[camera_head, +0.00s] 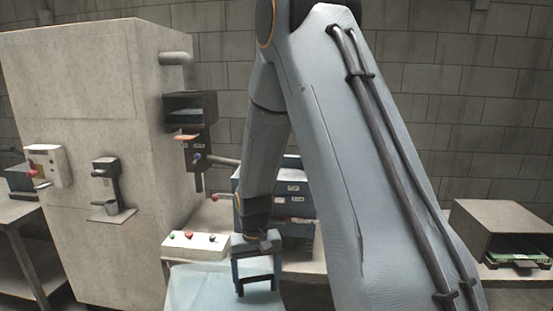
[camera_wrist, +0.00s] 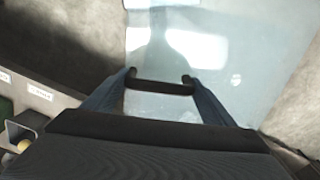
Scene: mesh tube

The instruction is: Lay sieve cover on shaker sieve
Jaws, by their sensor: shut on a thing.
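My gripper (camera_head: 255,277) points down at the lower middle of the head view. Its two blue-grey fingers also show in the wrist view (camera_wrist: 160,86). They are shut on a dark bar (camera_wrist: 160,88) that spans between the fingertips. Under it is a pale blue, shiny, flat surface (camera_head: 205,290), also in the wrist view (camera_wrist: 230,45). I cannot tell whether the bar is joined to this surface, nor which part is the sieve cover and which the shaker sieve. My wrist hides part of the area below.
A white box with coloured knobs (camera_head: 194,246) stands behind the pale surface. Blue drawers (camera_head: 290,185) are behind my arm. A tall grey cabinet (camera_head: 90,130) is at left, and an open grey box (camera_head: 500,230) is at right. My arm blocks the centre.

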